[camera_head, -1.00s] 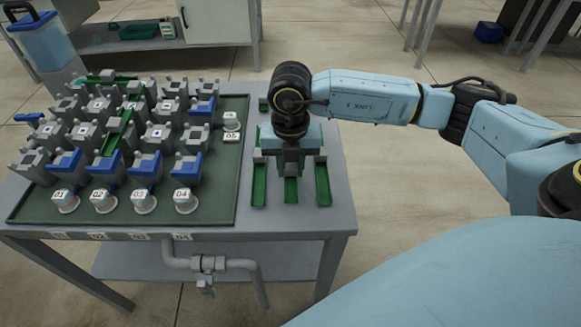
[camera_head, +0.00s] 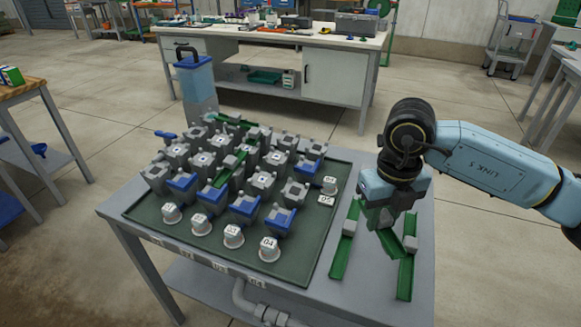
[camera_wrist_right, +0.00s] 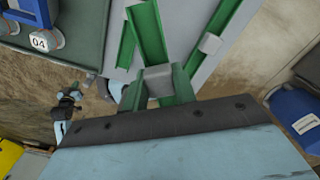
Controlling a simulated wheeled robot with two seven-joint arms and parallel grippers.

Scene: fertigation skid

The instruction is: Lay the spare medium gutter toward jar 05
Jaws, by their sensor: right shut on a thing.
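My right gripper (camera_head: 383,208) is shut on a green gutter (camera_head: 388,242) with a grey block, tilted, over the right part of the table. The held gutter also shows in the right wrist view (camera_wrist_right: 150,38), running away from the jaws. A green gutter lies on each side of it, a left one (camera_head: 343,245) and a right one (camera_head: 406,272). My left gripper is out of view.
The green tray (camera_head: 318,262) holds rows of grey and blue blocks with green gutters among them. Several white jars, including jar 04 (camera_head: 269,250), stand along its front. A blue container (camera_head: 197,85) stands behind the tray. A workbench (camera_head: 290,38) is farther back.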

